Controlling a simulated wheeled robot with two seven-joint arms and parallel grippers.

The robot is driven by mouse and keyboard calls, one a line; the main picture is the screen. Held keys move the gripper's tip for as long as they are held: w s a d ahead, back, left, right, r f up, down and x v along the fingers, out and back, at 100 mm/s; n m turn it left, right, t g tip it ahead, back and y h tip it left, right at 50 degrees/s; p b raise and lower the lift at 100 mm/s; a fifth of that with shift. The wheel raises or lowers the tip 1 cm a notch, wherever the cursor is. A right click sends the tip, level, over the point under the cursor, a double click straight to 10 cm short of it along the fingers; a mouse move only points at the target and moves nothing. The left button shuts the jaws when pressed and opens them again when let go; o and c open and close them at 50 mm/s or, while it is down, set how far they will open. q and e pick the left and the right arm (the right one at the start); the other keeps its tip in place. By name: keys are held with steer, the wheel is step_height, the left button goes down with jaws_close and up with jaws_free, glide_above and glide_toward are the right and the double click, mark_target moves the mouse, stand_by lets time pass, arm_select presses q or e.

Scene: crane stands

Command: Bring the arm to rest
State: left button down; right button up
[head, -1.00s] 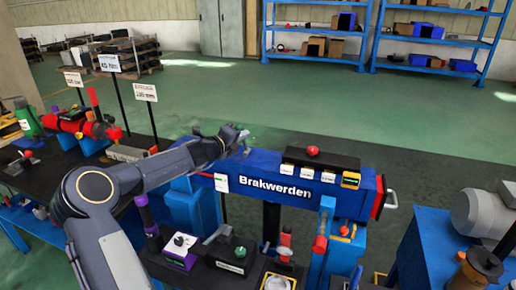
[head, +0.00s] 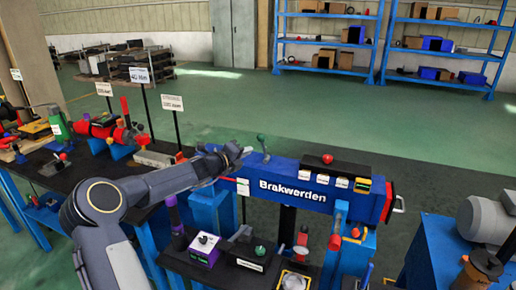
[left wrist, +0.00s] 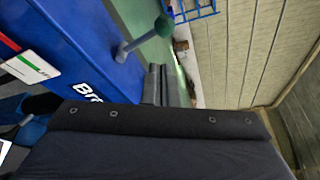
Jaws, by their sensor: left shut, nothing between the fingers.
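My left arm comes in from the left, and my left gripper (head: 240,151) hangs beside the left end of the blue machine body marked "Brakwerden" (head: 290,188). The gripper is shut and empty. A grey lever with a green knob (head: 262,142) stands up from the top of that body, just right of the fingertips and seemingly apart from them. In the left wrist view the closed fingers (left wrist: 160,85) point away, and the lever (left wrist: 143,40) leans beside them over the blue body (left wrist: 75,40). My right gripper is out of view.
A dark bench (head: 65,175) with red and green devices and sign posts lies to the left. Switch boxes (head: 205,250) stand below the blue body. A grey motor (head: 487,218) is at the right. Open green floor (head: 230,110) and blue shelves (head: 330,42) lie behind.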

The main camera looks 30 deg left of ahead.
arm_select(q)
steer(key=s+d+r+m+g+h, duration=0.2)
steer(key=d+r+m+h, duration=0.15)
steer(key=d+m, duration=0.75)
steer(key=s+d+r+m+g+h, duration=0.1)
steer(key=s+d+m+g, duration=0.4)
steer(key=s+d+m, duration=0.9)
steer(key=s+d+f+m+g, duration=0.1)
steer(key=s+f+m, duration=0.1)
steer(key=s+m, duration=0.5)
steer(key=s+d+f+m+g+y, duration=0.1)
steer(key=s+f+m, duration=0.2)
steer(key=s+m, duration=0.4)
steer(key=s+d+f+m+g+y+p, duration=0.1)
steer(key=s+f+m, duration=0.2)
steer(key=s+m, duration=0.4)
steer(key=s, duration=0.4)
steer(key=shift+s+d+f+g, duration=0.15)
steer(key=shift+s+f+g, duration=0.1)
steer(key=shift+s+g, duration=0.15)
steer(key=shift+w+y, duration=0.1)
steer(key=shift+y, duration=0.15)
